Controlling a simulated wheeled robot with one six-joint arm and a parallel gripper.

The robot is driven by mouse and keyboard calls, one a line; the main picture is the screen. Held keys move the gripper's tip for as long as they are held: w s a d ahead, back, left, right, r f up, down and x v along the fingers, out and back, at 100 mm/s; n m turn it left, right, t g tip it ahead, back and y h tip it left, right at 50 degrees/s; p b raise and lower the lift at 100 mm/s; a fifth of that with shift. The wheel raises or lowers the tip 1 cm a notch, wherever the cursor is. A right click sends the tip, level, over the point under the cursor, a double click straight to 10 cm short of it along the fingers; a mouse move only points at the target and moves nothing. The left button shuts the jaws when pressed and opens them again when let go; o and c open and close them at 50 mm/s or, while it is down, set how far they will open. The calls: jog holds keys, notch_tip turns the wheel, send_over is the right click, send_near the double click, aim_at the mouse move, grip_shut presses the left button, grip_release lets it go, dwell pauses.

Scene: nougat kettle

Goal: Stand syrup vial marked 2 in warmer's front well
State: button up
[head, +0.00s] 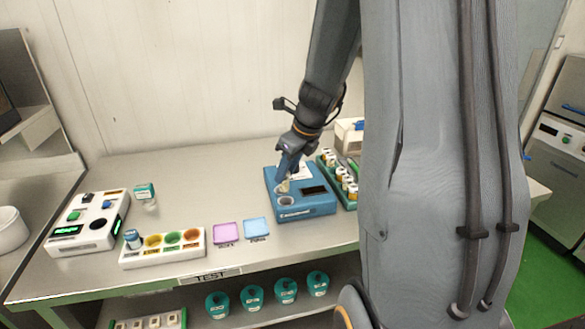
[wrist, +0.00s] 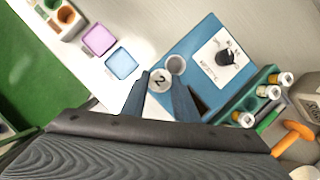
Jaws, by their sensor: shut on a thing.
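The blue warmer (head: 300,209) stands on the bench; it also shows in the wrist view (wrist: 190,45). My gripper (head: 284,184) points down over the warmer's wells and is shut on the vial marked 2 (wrist: 161,79). The vial's pale cap, with a black 2, faces the wrist camera between the fingers, and the vial looks roughly upright. An open, empty well (wrist: 176,64) shows right beside the cap, towards the dial panel. In the head view a round well (head: 287,200) shows at the warmer's front, just below the fingertips. The vial's lower end is hidden, so I cannot tell its height.
A green rack of capped vials (head: 346,183) stands close on the warmer's right. Pink (head: 227,233) and blue (head: 257,228) pads lie to its left. Further left are a white tray of coloured cups (head: 163,252) and a white device (head: 85,222). The bench behind these is mostly clear.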

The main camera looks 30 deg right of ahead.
aim_at(288, 190)
jog(key=shift+d+f+b, duration=0.15)
jog(key=shift+f+b, duration=2.65)
jog(key=shift+b, duration=0.3)
jog(key=shift+s, duration=0.1)
jog(key=shift+p, duration=0.7)
jog(key=shift+f+b, duration=0.45)
jog(key=shift+f, duration=0.2)
jog(key=o, duration=0.8)
jog(key=shift+r, duration=0.15)
jog(key=p+v, duration=1)
jog(key=v, duration=0.1)
jog(key=shift+p, duration=0.4)
